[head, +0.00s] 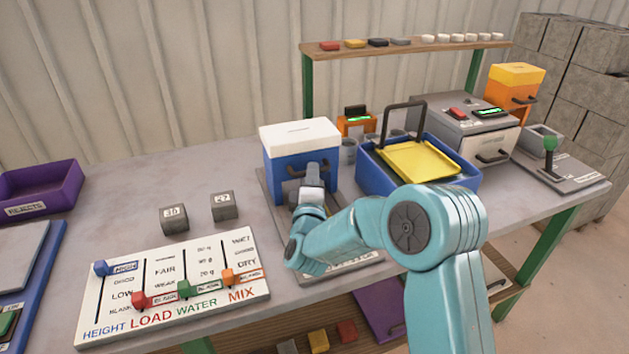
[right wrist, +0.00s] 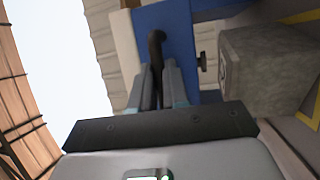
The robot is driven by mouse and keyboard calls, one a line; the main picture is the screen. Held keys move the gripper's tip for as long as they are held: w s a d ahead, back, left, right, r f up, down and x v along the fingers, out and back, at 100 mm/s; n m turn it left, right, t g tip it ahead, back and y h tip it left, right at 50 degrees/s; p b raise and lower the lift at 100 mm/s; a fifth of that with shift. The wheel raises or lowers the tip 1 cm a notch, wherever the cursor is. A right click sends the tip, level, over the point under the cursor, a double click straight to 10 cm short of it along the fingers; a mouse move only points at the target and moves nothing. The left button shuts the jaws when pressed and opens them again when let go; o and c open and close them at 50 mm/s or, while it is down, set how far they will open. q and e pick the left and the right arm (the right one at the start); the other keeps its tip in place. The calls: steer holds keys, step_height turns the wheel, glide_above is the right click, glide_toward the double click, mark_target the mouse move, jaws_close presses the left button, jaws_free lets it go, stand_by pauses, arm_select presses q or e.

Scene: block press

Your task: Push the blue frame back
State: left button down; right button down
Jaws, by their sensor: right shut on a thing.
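The blue frame (head: 275,178) is a box-like piece with a white top (head: 300,132) and a black handle on its front. It stands upright on a grey base plate (head: 264,207) in the middle of the table. My right gripper (head: 308,182) is at the front of the frame, shut on its handle. In the right wrist view the fingers (right wrist: 162,88) close around the black handle (right wrist: 156,45), with the blue front (right wrist: 185,28) behind it. My right arm hides the front part of the base plate. My left gripper is not in view.
Two grey blocks (head: 174,219) (head: 224,206) and a slider board (head: 172,285) lie left of the frame. A blue bin with a yellow tray (head: 420,160) stands close on its right. An orange device (head: 357,124) stands behind. A grey block (right wrist: 265,65) shows in the right wrist view.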

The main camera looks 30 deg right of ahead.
steer(key=shift+s+a, duration=0.1)
steer(key=shift+s, duration=0.15)
steer(key=c, duration=1.4)
jaws_free()
steer(key=shift+o, duration=1.4)
steer(key=shift+s+a+f, duration=0.1)
steer(key=shift+s+a, duration=0.05)
steer(key=shift+s, duration=0.05)
steer(key=b+v, duration=0.2)
steer(key=v, duration=1.4)
